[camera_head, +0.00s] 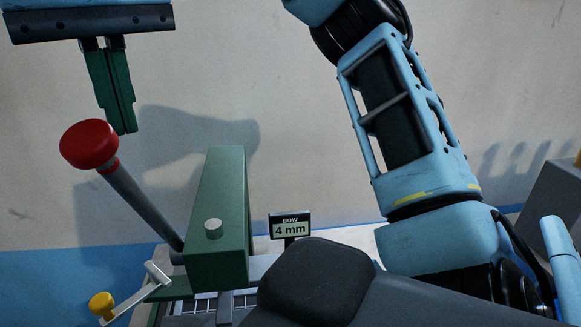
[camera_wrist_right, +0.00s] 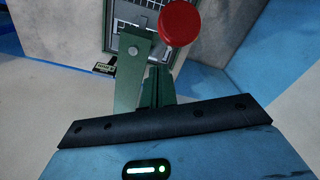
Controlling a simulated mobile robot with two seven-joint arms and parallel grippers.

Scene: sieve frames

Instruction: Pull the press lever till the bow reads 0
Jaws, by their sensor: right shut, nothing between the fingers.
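The press lever is a grey rod (camera_head: 139,205) with a red knob (camera_head: 89,144), tilted up and to the left beside a green press block (camera_head: 218,220). The bow display (camera_head: 290,226) reads 4 mm. My right gripper (camera_head: 123,131) is at the top left, its green fingers shut and empty, pointing down. Its tips appear just above and right of the red knob, with no visible grip on it. In the right wrist view the shut fingers (camera_wrist_right: 156,72) are left of and below the knob (camera_wrist_right: 180,22). My left gripper is not in view.
A yellow-knobbed small crank (camera_head: 102,305) sits at the lower left of the press. A plain wall (camera_head: 320,100) stands behind. A grey box (camera_head: 553,200) is at the right edge. My own dark arm parts cover the lower middle.

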